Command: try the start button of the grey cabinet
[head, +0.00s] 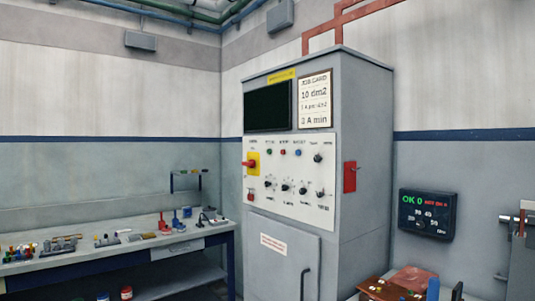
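The grey cabinet (365,130) stands upright in the middle of the head view. A red rotary switch on a yellow plate (253,163) is at the panel's left. Several black knobs (285,187) sit lower. The screen (268,107) above is dark. My gripper is not in view.
A job card (315,100) hangs beside the screen. A red box (350,177) is on the cabinet's side. A workbench (120,256) with small parts stands left. A wall display (427,215) shows green "OK 0" and red text. Parts (385,290) lie low right of the cabinet.

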